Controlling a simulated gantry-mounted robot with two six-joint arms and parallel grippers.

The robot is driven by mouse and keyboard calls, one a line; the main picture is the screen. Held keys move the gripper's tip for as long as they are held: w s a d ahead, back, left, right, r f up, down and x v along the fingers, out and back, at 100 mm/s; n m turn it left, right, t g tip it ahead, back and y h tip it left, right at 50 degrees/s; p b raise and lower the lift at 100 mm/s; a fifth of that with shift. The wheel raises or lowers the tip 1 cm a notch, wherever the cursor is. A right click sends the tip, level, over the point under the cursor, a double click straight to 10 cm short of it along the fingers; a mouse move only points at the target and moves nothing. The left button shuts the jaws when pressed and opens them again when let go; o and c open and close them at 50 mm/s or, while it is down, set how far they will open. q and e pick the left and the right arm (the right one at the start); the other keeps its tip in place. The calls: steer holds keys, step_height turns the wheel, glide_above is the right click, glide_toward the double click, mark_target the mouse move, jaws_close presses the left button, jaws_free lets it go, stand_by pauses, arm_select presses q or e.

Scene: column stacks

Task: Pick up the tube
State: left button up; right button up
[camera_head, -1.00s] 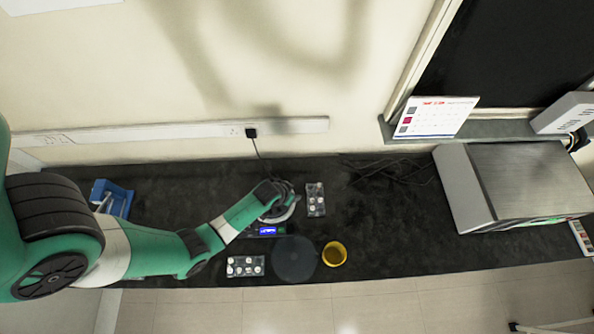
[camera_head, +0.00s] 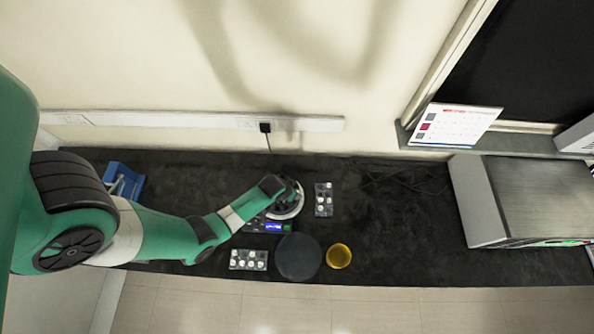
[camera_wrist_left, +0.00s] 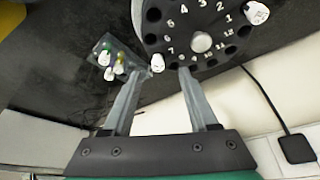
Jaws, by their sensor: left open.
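A tube with a white cap (camera_wrist_left: 157,63) stands in the rim of the dark numbered rotor (camera_wrist_left: 180,22) of a centrifuge, which also shows in the head view (camera_head: 289,206). My left gripper (camera_wrist_left: 162,71) is open, its fingertips on either side of this tube near its cap. I cannot tell whether either finger touches it. A second white-capped tube (camera_wrist_left: 256,12) stands on the rotor's far side. In the head view my left gripper (camera_head: 284,192) is over the centrifuge and hides part of the rotor. My right gripper is not in view.
A rack with several capped tubes (camera_wrist_left: 112,62) is left of the rotor in the wrist view. Another rack (camera_head: 248,260), a dark round disc (camera_head: 298,257) and a yellow dish (camera_head: 339,256) lie near the front edge. A blue object (camera_head: 125,182) and a metal box (camera_head: 525,197) flank the bench.

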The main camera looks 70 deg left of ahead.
arm_select(q)
steer(key=b+x, duration=0.4)
steer(key=shift+w+d+f, duration=0.1)
steer(key=shift+w+f, duration=0.05)
steer(key=shift+w, duration=0.1)
steer(key=shift+w+f, duration=0.15)
steer(key=shift+f, duration=0.2)
steer(key=shift+r, duration=0.1)
jaws_close()
